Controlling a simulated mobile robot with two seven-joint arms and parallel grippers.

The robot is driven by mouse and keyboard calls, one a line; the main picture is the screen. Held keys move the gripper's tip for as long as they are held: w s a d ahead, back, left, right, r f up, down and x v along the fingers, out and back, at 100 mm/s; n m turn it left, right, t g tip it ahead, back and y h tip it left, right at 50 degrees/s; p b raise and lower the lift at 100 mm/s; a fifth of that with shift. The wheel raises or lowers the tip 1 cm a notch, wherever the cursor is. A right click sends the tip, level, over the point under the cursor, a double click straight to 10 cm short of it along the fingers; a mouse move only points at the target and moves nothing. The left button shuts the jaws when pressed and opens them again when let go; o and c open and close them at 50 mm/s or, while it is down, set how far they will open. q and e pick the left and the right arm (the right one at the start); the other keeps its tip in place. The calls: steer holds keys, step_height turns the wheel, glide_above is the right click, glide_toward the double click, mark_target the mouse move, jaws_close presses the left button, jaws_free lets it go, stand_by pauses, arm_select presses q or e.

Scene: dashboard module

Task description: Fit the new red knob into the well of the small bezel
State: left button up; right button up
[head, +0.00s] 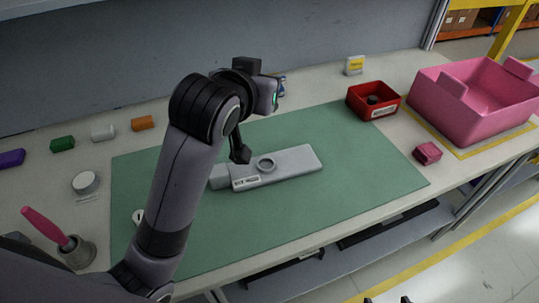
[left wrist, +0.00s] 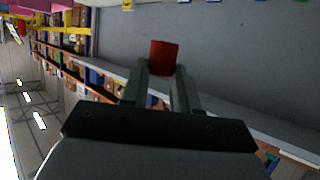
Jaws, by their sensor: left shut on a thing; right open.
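The light grey module (head: 298,160) lies on the green mat in the head view. A round raised ring (head: 266,164) with a well stands on its top, and the well looks empty. I take this ring for the small bezel. The red knob (left wrist: 163,57) is at my left fingertips in the left wrist view. My left gripper (left wrist: 161,78) is shut on it and holds it in the air, away from the module. In the head view my left arm hides the knob. My right gripper (head: 387,300) is open at the bottom edge, mostly cut off, apart from the module.
A red bin (head: 358,103) holding a dark round piece stands at the back right, beside a pink crate (head: 455,118). Several coloured blocks and a cup with a pink-handled tool (head: 76,252) stand left. The mat's right part (head: 370,180) is clear.

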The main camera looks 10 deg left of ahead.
arm_select(q)
steer(key=b, duration=0.2)
glide_above(264, 169)
step_height(264, 169, down, 14)
steer(key=shift+f, duration=2.7)
steer(key=shift+f, duration=0.15)
steer(key=o, duration=1)
